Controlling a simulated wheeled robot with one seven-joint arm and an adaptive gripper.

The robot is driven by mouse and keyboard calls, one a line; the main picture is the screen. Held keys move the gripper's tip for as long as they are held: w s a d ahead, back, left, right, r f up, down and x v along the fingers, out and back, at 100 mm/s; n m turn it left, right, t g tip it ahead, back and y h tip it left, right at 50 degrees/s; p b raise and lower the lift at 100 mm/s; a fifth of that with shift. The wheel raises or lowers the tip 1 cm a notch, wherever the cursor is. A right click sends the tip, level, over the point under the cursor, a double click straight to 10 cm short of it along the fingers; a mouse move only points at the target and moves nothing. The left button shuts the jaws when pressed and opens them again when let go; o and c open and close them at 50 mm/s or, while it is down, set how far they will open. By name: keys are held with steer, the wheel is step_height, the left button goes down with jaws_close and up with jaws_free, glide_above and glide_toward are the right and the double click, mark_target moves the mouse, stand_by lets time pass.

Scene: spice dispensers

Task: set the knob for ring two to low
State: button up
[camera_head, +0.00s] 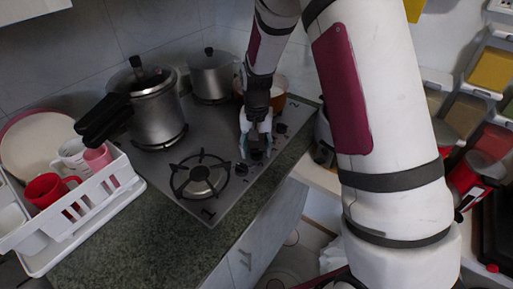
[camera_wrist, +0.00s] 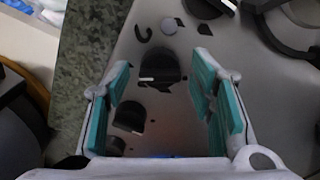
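The grey stovetop (camera_head: 225,160) has a row of black knobs along its right edge. In the wrist view one knob (camera_wrist: 158,67) with a white pointer line lies between my fingertips, a little beyond them. The pointer points left. My gripper (camera_head: 256,147) is open over the knob row, teal pads (camera_wrist: 163,78) on either side of that knob with gaps.
A pressure cooker (camera_head: 155,105) and a lidded pot (camera_head: 211,75) stand on the back burners. The front burner (camera_head: 202,174) is bare. A white dish rack (camera_head: 75,215) with cups is at left. An orange pot (camera_head: 278,93) stands behind my gripper.

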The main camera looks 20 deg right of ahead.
mark_target(257, 150)
step_height(257, 150, up, 12)
stand_by(0.7)
stand_by(0.4)
steer(key=s+r+n+t, duration=0.2)
steer(key=s+r, duration=0.9)
steer(key=r, duration=0.1)
steer(key=s+r+n+t, duration=0.3)
steer(key=s, duration=1.3)
steer(key=shift+d, duration=0.15)
